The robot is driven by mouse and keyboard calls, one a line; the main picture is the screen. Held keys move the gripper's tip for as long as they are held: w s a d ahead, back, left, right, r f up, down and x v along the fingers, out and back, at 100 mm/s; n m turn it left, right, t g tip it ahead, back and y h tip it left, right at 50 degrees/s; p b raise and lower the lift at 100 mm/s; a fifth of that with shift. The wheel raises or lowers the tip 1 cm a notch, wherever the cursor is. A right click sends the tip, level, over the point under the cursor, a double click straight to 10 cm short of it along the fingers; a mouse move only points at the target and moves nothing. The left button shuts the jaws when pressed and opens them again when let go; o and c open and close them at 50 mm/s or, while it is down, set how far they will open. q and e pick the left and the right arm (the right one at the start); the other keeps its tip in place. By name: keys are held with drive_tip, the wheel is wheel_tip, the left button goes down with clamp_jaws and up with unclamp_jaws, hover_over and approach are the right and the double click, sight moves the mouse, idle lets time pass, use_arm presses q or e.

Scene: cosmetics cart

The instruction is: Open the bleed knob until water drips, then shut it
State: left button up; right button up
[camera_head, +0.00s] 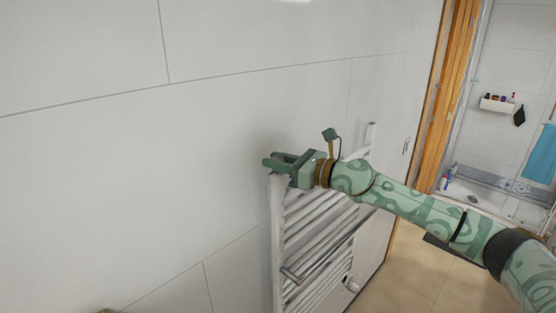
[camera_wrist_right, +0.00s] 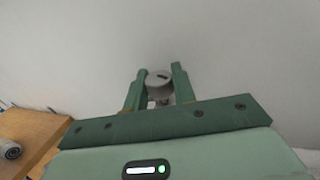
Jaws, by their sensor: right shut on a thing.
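My right gripper (camera_head: 276,162) is at the top left corner of a white towel radiator (camera_head: 276,240) in the head view. In the right wrist view its two green fingers (camera_wrist_right: 159,75) are shut on a small round white bleed knob (camera_wrist_right: 158,78), one finger on each side. The knob's face has a short dark mark. In the head view the knob is hidden by the gripper. No water shows in either view. My left gripper is not in view.
The radiator hangs on a pale tiled wall (camera_head: 120,170). A wooden door frame (camera_head: 445,90) stands at the right, with a shower area and blue towel (camera_head: 541,155) beyond. A wooden surface (camera_wrist_right: 30,135) shows at the lower left of the wrist view.

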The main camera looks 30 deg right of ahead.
drive_tip(key=shift+r+m+t+h+p, duration=0.35)
drive_tip(key=shift+h+p, duration=0.3)
drive_tip(key=shift+p, duration=0.5)
drive_tip(key=shift+r+m+t+h+p, duration=0.1)
drive_tip(key=shift+m+t+h+p, duration=0.4)
drive_tip(key=shift+p, duration=0.65)
drive_tip(key=shift+f+m+h+p, duration=0.1)
drive_tip(key=shift+m+h+p, duration=0.35)
drive_tip(key=shift+h, duration=0.2)
drive_tip(key=m+h, duration=0.1)
drive_tip(key=h, duration=0.1)
drive_tip(key=m+t+h, duration=0.1)
drive_tip(key=h, duration=0.1)
drive_tip(key=shift+a+f+m, duration=0.1)
drive_tip(key=shift+f+m, duration=0.25)
drive_tip(key=shift+m, duration=0.05)
drive_tip(key=m+h, duration=0.1)
drive_tip(key=h, duration=0.2)
drive_tip(key=shift+m+t, duration=0.25)
drive_tip(key=shift+m, duration=0.15)
drive_tip(key=m+h, duration=0.3)
drive_tip(key=h, duration=0.1)
drive_tip(key=shift+h, duration=0.4)
drive_tip(key=shift+r+m+g+h, duration=0.1)
drive_tip(key=shift+m+g+h, duration=0.75)
drive_tip(key=shift+h, duration=0.45)
drive_tip(key=shift+r+m+h, duration=0.1)
drive_tip(key=shift+m+h, duration=0.15)
drive_tip(key=shift+h, duration=0.05)
